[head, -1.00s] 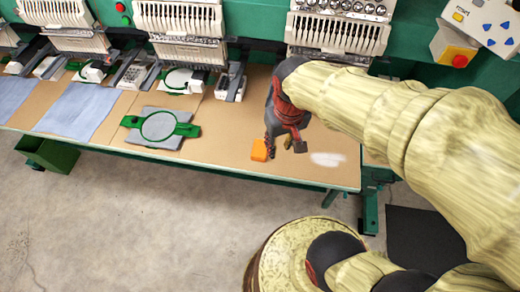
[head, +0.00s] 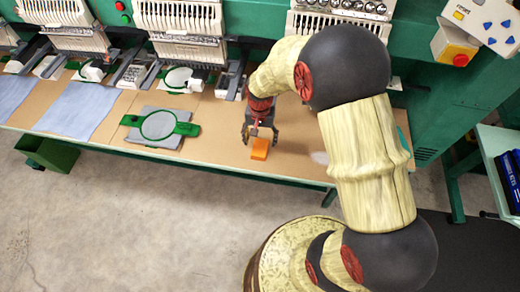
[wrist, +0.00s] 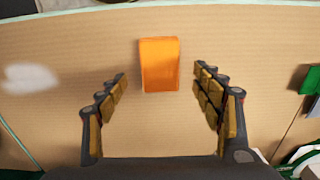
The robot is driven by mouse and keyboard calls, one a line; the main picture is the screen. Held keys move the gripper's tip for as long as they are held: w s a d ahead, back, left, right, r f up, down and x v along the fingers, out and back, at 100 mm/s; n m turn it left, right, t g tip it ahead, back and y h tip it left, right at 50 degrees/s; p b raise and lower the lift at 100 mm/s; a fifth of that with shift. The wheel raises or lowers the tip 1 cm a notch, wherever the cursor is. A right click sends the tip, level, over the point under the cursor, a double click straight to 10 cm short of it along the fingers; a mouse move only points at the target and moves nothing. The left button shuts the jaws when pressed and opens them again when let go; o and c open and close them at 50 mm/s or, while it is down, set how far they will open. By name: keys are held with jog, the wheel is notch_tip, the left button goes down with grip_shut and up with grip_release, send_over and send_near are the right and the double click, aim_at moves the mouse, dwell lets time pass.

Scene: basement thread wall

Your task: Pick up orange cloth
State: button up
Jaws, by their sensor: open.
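The orange cloth (head: 260,148) is a small folded block lying on the tan tabletop near its front edge. In the wrist view the orange cloth (wrist: 159,64) sits centred just beyond the fingertips, with bare table on both sides. My gripper (head: 260,134) is over the table, right behind the cloth in the head view. In the wrist view my gripper (wrist: 160,82) is open and empty, its two fingers spread wider than the cloth. No contact with the cloth shows.
A white patch (wrist: 30,78) lies on the table to one side. A green embroidery hoop on grey cloth (head: 160,128) and light blue cloths (head: 82,110) lie to the left. Embroidery machine heads (head: 185,30) stand behind. The table around the orange cloth is clear.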

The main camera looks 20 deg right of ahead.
aim_at(260, 147)
notch_tip(260, 147, down, 6)
jog(key=shift+r+b, duration=0.25)
jog(key=shift+b, duration=0.45)
jog(key=shift+r, duration=0.1)
jog(key=c, duration=0.3)
jog(key=c, duration=0.8)
jog(key=shift+c, duration=0.3)
jog(key=shift+r, duration=0.1)
